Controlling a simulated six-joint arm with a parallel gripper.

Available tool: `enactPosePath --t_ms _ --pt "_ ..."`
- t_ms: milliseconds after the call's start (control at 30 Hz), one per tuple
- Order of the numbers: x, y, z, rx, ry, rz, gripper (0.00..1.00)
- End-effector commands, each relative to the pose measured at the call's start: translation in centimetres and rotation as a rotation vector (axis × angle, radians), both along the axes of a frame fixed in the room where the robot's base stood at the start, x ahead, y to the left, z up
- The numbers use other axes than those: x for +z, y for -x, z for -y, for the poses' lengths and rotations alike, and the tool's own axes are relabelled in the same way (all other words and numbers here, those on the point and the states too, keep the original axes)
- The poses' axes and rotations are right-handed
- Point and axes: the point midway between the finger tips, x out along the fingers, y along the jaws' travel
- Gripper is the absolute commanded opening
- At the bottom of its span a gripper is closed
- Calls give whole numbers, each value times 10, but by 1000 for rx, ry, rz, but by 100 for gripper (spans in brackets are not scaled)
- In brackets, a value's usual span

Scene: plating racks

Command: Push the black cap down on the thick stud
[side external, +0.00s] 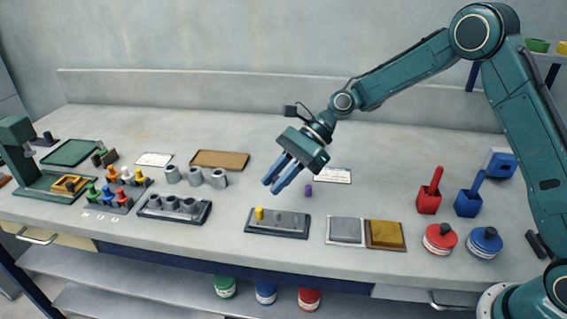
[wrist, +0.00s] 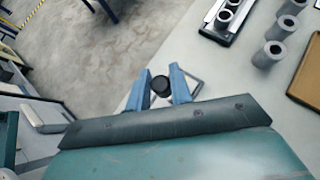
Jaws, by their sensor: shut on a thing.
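My gripper (side external: 278,178) is raised above the bench, with its two blue fingers slanting down to the left. In the wrist view, the fingers (wrist: 160,76) are shut on the black cap (wrist: 160,86), a round dark piece between them. In the side view the cap cannot be made out. A dark rack (side external: 277,232) stands on the bench below and in front of the gripper. It has a yellow cap (side external: 259,213) at its left end and small grey studs to the right. I cannot tell which stud is the thick one.
A small purple piece (side external: 308,190) stands right of the gripper. Grey and yellow pads (side external: 347,230) lie right of the rack. Grey cylinders (side external: 196,177) and a dark tray (side external: 174,209) with grey rings stand left. Red and blue tubs (side external: 439,240) are at right.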

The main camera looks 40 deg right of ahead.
Motion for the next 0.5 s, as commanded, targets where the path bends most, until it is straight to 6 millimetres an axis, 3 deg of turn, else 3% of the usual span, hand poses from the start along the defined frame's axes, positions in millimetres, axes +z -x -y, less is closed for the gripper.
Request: enactPosePath --t_ms 500 --pt "-4 0 0 12 0 -1 1"
